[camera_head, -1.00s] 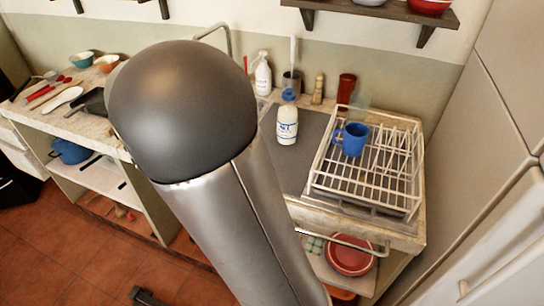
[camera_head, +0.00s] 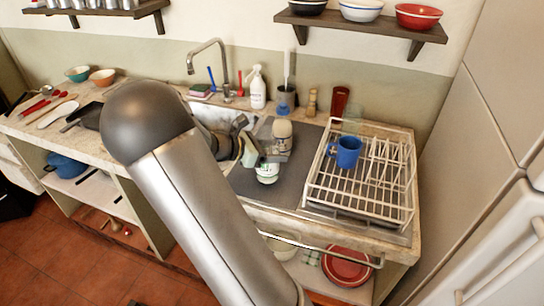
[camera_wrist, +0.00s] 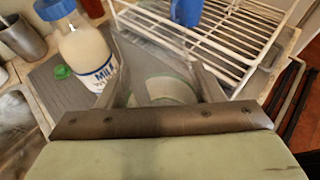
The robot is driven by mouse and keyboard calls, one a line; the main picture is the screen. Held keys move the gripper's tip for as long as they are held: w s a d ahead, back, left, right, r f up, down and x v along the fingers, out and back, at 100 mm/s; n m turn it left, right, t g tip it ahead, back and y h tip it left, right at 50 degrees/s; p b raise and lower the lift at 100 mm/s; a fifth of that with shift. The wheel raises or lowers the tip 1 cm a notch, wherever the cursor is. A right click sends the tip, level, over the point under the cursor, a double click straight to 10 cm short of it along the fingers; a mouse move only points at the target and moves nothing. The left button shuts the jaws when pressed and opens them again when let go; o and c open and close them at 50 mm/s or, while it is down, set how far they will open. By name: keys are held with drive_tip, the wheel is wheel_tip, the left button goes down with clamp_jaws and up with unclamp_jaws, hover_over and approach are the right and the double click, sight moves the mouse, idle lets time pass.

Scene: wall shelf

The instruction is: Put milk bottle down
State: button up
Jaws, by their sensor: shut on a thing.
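My gripper (camera_head: 256,158) is over the grey mat by the sink, shut on a whitish bottle with green marking (camera_head: 267,174). I take this for the milk bottle. Its upper part is hidden by the fingers, and I cannot tell whether its base touches the mat. In the wrist view my gripper (camera_wrist: 160,84) has its fingers either side of the pale, green-rimmed bottle (camera_wrist: 164,91). Another milk bottle, with a blue cap (camera_head: 282,138), stands upright on the mat just behind and right of the held one. It also shows in the wrist view (camera_wrist: 86,50).
A white wire dish rack (camera_head: 385,185) with a blue mug (camera_head: 346,152) stands close on the right. The sink and tap (camera_head: 222,62) are to the left. A green cap (camera_wrist: 63,72) lies by the blue-capped bottle. A white spray bottle (camera_head: 257,88) stands behind.

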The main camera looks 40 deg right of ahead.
drive_tip(key=shift+a+f, duration=0.1)
drive_tip(key=shift+f, duration=1.15)
drive_tip(key=shift+f, duration=0.2)
drive_tip(key=o, duration=1.4)
drive_tip(key=shift+r, duration=0.1)
drive_tip(key=shift+c, duration=0.2)
